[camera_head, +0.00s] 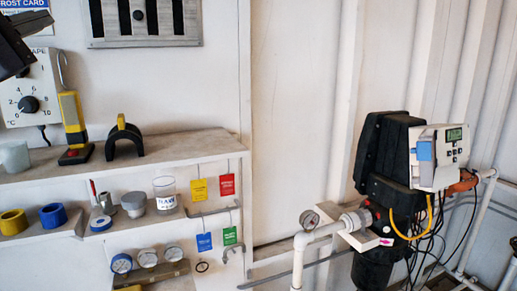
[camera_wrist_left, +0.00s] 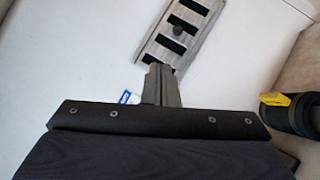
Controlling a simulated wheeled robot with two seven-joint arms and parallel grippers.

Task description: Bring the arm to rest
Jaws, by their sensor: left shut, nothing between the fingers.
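My left gripper (camera_head: 34,22) is at the upper left corner of the head view, in front of the wall poster and above the temperature dial. It is dark, only partly in frame, and held clear of the shelves. In the left wrist view its two grey fingers (camera_wrist_left: 161,84) are together with nothing between them, pointing towards the slotted wall vent (camera_wrist_left: 180,32). The vent also shows at the top of the head view (camera_head: 145,22). My right gripper is in neither view.
The upper shelf (camera_head: 190,150) holds a yellow-and-black tool (camera_head: 72,125) and a black arch-shaped piece (camera_head: 124,138). Tape rolls, cups and gauges sit below. A black reactor unit (camera_head: 385,150) with pipes stands at right. The wall between is bare.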

